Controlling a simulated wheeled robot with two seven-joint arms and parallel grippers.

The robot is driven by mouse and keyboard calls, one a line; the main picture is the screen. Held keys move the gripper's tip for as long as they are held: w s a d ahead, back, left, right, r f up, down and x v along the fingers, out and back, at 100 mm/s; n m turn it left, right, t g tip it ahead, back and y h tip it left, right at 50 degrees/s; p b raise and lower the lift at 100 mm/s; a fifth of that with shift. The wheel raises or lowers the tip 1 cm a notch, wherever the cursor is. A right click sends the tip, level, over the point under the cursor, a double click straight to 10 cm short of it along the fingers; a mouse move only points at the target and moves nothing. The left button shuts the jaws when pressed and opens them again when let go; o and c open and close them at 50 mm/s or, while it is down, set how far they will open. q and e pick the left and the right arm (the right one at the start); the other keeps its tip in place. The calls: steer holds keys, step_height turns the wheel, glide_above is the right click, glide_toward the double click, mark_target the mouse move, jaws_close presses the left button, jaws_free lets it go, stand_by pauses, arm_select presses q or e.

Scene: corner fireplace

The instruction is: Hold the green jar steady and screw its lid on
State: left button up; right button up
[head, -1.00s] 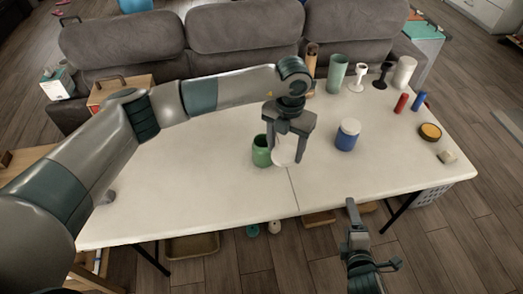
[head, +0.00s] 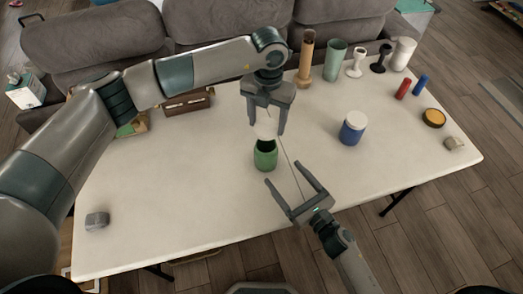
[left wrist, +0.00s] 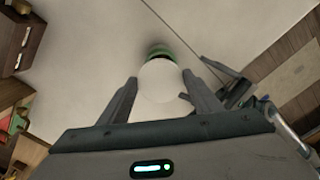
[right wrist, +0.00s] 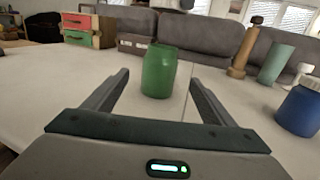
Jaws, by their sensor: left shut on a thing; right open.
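The green jar (head: 265,158) stands upright on the white table, and its dark open mouth shows in the head view. My left gripper (head: 263,128) is shut on the white lid (head: 264,124) and holds it just above and behind the jar. In the left wrist view the lid (left wrist: 160,82) sits between the fingers and hides most of the jar (left wrist: 159,50). My right gripper (head: 294,188) is open and empty in front of the jar. In the right wrist view the jar (right wrist: 159,72) stands ahead, between the open fingers but beyond their tips.
A blue jar with a white lid (head: 353,128) stands to the right. A wooden pepper mill (head: 306,58), a green cup (head: 335,60) and several other items line the back right. A grey block (head: 97,220) lies at the table's left front. The table around the green jar is clear.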

mark_target(260, 145)
arm_select(q)
steer(key=shift+s+d+r, duration=0.1)
steer(key=shift+s, duration=0.05)
arm_select(e)
steer(key=shift+s+d, duration=0.1)
steer(key=shift+w, duration=0.2)
steer(key=x, duration=1.1)
steer(key=shift+w+a, duration=0.3)
steer(key=c, duration=1.6)
arm_select(q)
steer(key=shift+f, duration=2.55)
steer(key=shift+f, duration=0.15)
